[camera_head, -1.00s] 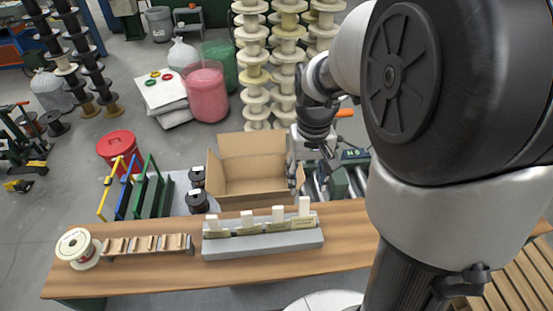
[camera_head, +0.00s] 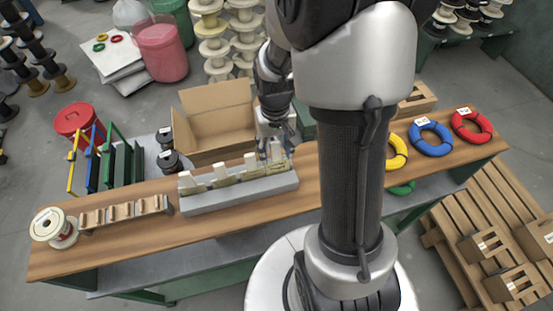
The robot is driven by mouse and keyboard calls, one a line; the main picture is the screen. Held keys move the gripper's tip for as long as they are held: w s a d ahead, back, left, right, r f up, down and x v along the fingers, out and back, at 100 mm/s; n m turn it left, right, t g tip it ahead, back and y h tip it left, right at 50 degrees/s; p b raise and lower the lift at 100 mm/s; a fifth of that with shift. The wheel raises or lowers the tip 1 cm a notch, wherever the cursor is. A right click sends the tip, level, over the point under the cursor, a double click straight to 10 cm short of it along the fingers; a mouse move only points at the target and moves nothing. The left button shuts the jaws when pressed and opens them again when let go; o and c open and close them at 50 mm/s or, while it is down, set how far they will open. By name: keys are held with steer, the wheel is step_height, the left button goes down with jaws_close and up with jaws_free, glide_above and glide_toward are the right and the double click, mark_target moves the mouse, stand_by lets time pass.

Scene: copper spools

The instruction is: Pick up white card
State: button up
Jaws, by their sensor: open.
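A grey block-shaped holder (camera_head: 240,193) lies on the wooden table. Several white cards stand upright in it, such as the leftmost one (camera_head: 185,181), another (camera_head: 220,170) and one further right (camera_head: 248,161). Tan pieces stand between them. My gripper (camera_head: 272,153) points down at the right end of the holder, with its fingers open around or just in front of the rightmost card there. The fingers cover most of that card, and I cannot tell whether they touch it.
A wooden rack (camera_head: 122,212) and a wire spool (camera_head: 52,228) are at the left. Yellow, blue (camera_head: 430,138) and red (camera_head: 471,125) coils lie at the right. My arm hides the table's middle right.

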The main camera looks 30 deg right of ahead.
steer(key=c, duration=0.9)
steer(key=shift+r, duration=0.1)
